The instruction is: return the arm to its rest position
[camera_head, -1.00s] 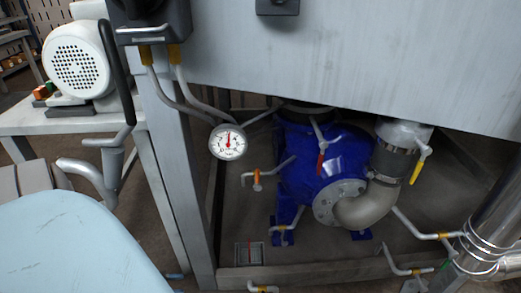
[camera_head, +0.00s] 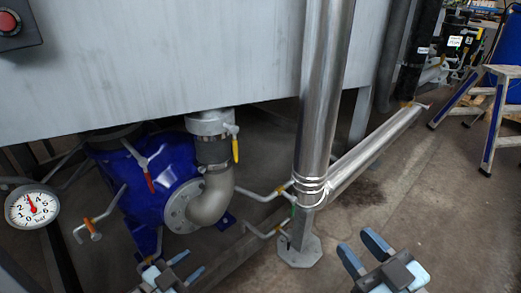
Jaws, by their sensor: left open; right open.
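My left gripper (camera_head: 188,265) shows at the bottom edge, left of centre, with its blue fingertips apart and nothing seen between them. Most of its body is cut off by the frame. My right gripper (camera_head: 358,246) shows at the bottom, right of centre, its two blue fingers apart and empty, over the concrete floor. The rest of both arms is outside the picture.
A blue pump (camera_head: 150,190) with a grey elbow pipe (camera_head: 212,200) sits under the grey metal tank (camera_head: 180,60). A steel post (camera_head: 322,90) stands right of it. A gauge (camera_head: 31,207) is at left. A stepladder (camera_head: 492,110) stands far right.

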